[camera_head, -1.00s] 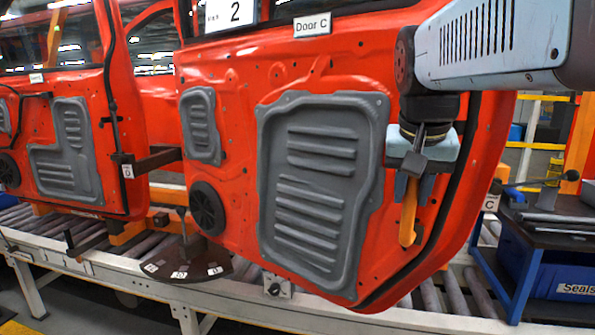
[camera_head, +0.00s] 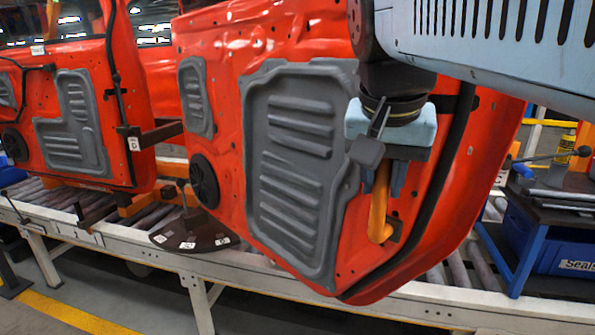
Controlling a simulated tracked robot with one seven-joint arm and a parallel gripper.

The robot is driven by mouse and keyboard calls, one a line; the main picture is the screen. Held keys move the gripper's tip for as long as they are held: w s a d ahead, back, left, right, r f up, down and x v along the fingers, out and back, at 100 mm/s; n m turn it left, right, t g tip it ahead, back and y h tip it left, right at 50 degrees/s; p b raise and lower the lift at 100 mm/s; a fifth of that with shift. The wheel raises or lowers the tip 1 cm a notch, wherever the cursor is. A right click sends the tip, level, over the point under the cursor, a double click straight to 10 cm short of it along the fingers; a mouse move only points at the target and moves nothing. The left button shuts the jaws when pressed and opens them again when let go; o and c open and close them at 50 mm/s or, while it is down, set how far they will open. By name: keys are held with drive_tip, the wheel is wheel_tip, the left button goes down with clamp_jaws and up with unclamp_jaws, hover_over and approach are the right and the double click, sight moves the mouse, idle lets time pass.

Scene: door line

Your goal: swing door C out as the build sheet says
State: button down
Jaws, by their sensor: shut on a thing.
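Door C is the large red door panel (camera_head: 225,130) in the middle, with grey ribbed covers and a round black speaker on its inner face. It stands at an angle over the roller conveyor. An orange handle (camera_head: 379,205) is fixed near its right edge. My gripper (camera_head: 382,180) is shut on this handle, its jaws around the upper part. A dark dial plate (camera_head: 195,233) with small white labels lies below the door's left edge. My arm hides the door's upper right part, and the build sheet is not in view.
Another red door (camera_head: 70,110) stands at the left, with a dark bracket (camera_head: 160,160) reaching from it toward door C. A dark bench (camera_head: 560,195) with a blue Seals bin (camera_head: 570,245) stands at the right. Floor in front of the conveyor (camera_head: 330,297) is clear.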

drive_tip(key=c, duration=1)
unclamp_jaws()
drive_tip(key=shift+o, duration=0.2)
drive_tip(key=v, duration=1.4)
drive_tip(key=shift+s+f, duration=0.1)
